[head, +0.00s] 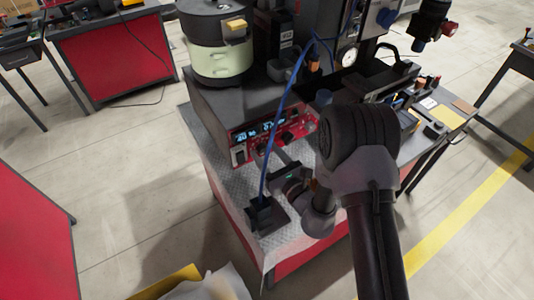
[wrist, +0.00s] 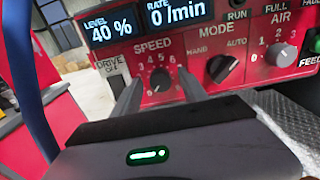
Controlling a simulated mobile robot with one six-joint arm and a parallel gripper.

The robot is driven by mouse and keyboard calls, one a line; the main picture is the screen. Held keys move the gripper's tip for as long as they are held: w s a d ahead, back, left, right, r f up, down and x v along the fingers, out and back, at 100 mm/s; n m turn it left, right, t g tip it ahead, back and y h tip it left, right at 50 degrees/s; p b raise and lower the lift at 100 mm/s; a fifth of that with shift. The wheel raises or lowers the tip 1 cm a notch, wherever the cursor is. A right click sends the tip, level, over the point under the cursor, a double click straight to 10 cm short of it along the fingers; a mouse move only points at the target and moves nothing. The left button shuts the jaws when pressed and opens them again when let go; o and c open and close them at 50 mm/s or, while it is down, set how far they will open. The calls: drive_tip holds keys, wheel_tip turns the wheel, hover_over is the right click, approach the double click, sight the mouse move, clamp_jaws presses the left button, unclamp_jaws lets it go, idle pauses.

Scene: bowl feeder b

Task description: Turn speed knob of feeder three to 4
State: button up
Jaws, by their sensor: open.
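The speed knob (wrist: 160,80) is a dark round knob on the red front panel (wrist: 125,68), under the word SPEED, with white numbers around it. I cannot read surely which number its pointer is at. My gripper (wrist: 158,88) is open, with one finger to the left and one to the right of the knob. Whether the fingers touch it is not clear. In the head view my gripper (head: 272,158) is in front of the feeder's red control panel (head: 290,133), and the knob is too small to make out.
The mode knob (wrist: 222,68) is close to the right of my right finger, and the air knob (wrist: 280,54) is farther right. Displays above read 40 % and 0 /min.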

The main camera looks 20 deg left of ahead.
clamp_jaws()
drive_tip(key=shift+m, duration=0.3)
drive_tip(key=m+p, duration=0.2)
drive_tip(key=m, duration=0.1)
drive_tip(key=shift+r+m, duration=0.1)
drive_tip(key=shift+m, duration=0.2)
drive_tip(key=m+p, duration=0.1)
drive_tip(key=m, duration=0.3)
drive_tip(key=shift+w+d+m+p, duration=0.1)
drive_tip(key=shift+m+p, duration=0.2)
drive_tip(key=shift+p, duration=0.1)
drive_tip(key=m+p, duration=0.1)
drive_tip(key=m, duration=0.2)
drive_tip(key=shift+m, duration=0.3)
drive_tip(key=m+p, duration=0.1)
drive_tip(key=m, duration=0.3)
drive_tip(key=shift+m+p, duration=0.3)
drive_tip(key=m, duration=0.2)
drive_tip(key=m+p, duration=0.1)
drive_tip(key=m, duration=0.3)
drive_tip(key=shift+f+m, duration=0.3)
drive_tip(key=shift+f, duration=0.05)
drive_tip(key=shift+m, duration=0.3)
